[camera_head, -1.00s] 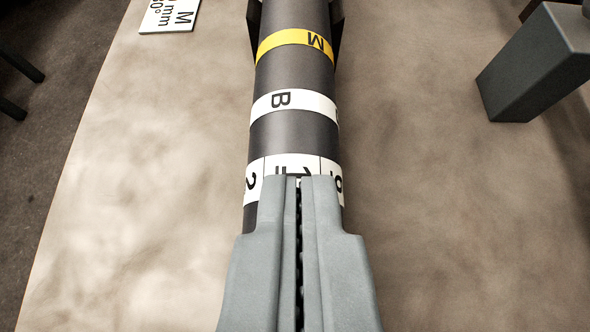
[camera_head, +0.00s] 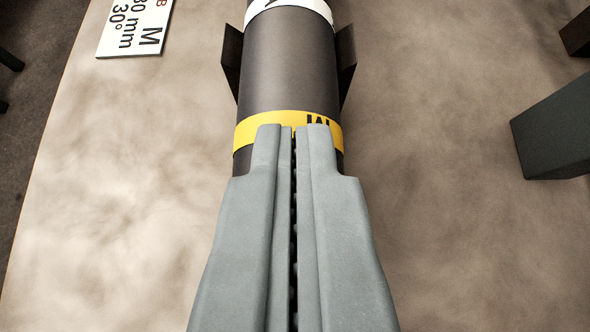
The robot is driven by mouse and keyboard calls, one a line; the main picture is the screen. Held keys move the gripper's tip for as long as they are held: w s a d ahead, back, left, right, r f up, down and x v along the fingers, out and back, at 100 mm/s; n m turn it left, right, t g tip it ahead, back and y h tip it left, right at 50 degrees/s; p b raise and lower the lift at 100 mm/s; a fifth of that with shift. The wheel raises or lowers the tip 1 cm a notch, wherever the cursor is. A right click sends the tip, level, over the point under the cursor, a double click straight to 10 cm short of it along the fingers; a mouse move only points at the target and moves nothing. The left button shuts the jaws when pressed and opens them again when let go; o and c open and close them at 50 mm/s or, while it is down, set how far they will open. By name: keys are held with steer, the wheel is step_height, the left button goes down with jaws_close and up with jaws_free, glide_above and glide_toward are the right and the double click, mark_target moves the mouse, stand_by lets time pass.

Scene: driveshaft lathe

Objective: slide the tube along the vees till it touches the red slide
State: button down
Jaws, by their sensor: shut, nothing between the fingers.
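The dark grey tube (camera_head: 288,75) runs up the middle of the picture and out of the top edge. It carries a yellow band (camera_head: 250,128) marked M and a white band (camera_head: 290,6) farther up. A dark vee support (camera_head: 232,62) shows on both sides of the tube. My gripper (camera_head: 294,130) is shut and empty, with its tips over the yellow band. I cannot tell whether the tips touch the tube. The red slide is not in view, and the tube's near part is hidden behind my gripper.
A white card (camera_head: 136,26) with "M", "30°" and a size in mm lies at the upper left. A dark grey block (camera_head: 560,130) stands at the right, with a darker part (camera_head: 577,35) above it. The tan surface beside the tube is mostly clear.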

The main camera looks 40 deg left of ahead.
steer(key=shift+s+f, duration=0.1)
steer(key=shift+f, duration=0.45)
steer(key=s+d, duration=0.1)
steer(key=s, duration=0.1)
steer(key=s+d, duration=0.3)
steer(key=s, duration=0.1)
steer(key=shift+d, duration=0.15)
steer(key=shift+r, duration=0.1)
steer(key=shift+w+d+r, duration=0.1)
steer(key=shift+d+r, duration=0.05)
steer(key=shift+r, duration=0.5)
steer(key=shift+s+d+r, duration=0.2)
steer(key=shift+s+r, duration=0.1)
steer(key=shift+r, duration=0.05)
steer(key=v, duration=1.6)
steer(key=shift+a+f, duration=0.1)
